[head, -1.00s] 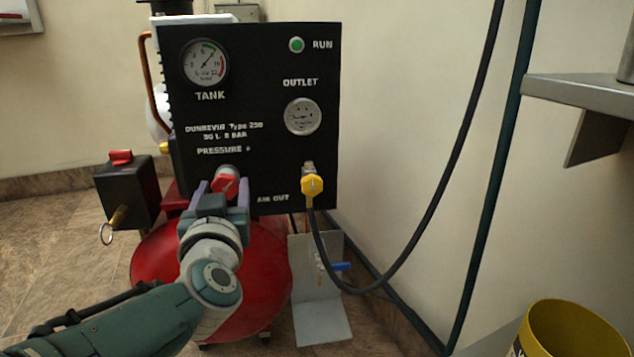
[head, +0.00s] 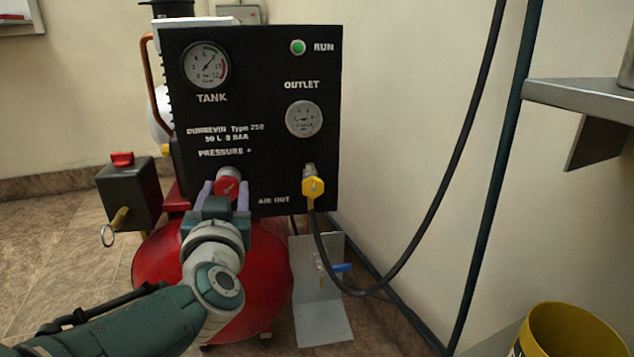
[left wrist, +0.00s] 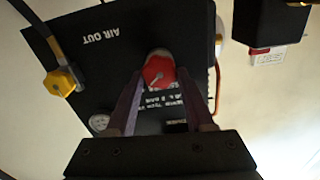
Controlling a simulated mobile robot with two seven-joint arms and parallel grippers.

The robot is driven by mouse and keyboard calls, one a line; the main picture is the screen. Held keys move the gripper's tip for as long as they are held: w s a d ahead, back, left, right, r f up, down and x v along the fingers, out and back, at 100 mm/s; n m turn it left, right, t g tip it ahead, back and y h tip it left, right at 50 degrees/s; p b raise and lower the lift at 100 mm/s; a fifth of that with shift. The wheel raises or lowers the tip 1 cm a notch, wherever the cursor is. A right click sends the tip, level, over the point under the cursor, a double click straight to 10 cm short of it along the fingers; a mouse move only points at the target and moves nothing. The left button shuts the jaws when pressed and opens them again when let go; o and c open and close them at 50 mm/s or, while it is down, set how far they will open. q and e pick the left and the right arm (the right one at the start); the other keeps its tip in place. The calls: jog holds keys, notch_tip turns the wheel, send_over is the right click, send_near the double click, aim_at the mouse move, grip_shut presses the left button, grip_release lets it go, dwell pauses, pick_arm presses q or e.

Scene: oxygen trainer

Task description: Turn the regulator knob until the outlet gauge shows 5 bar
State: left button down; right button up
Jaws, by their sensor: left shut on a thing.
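The red regulator knob (head: 228,181) is on the lower part of the black panel, below the PRESSURE + label. My left gripper (head: 224,190) is shut on it, one finger on each side. The left wrist view also shows the red knob (left wrist: 158,69) between the two fingertips, with a pale pointer mark on its face. The outlet gauge (head: 304,118) is a round white dial under the OUTLET label; its needle is too small to read. My right gripper is not in view.
The tank gauge (head: 206,65) and a green RUN lamp (head: 298,47) are higher on the panel. A yellow air-out fitting (head: 313,187) with a black hose is right of the knob. A dark box with a red switch (head: 122,158) stands left. A yellow bucket (head: 570,335) is lower right.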

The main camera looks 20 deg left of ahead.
pick_arm(q)
jog(key=m+p, duration=0.1)
jog(key=m, duration=0.4)
jog(key=shift+d, duration=0.1)
jog(key=m, duration=0.6)
jog(key=shift+w+f, duration=0.1)
jog(key=m, duration=0.6)
jog(key=shift+f+m, duration=0.15)
jog(key=shift+m, duration=0.25)
jog(key=m, duration=0.6)
jog(key=shift+m, duration=0.4)
jog(key=shift+c, duration=1.4)
grip_release()
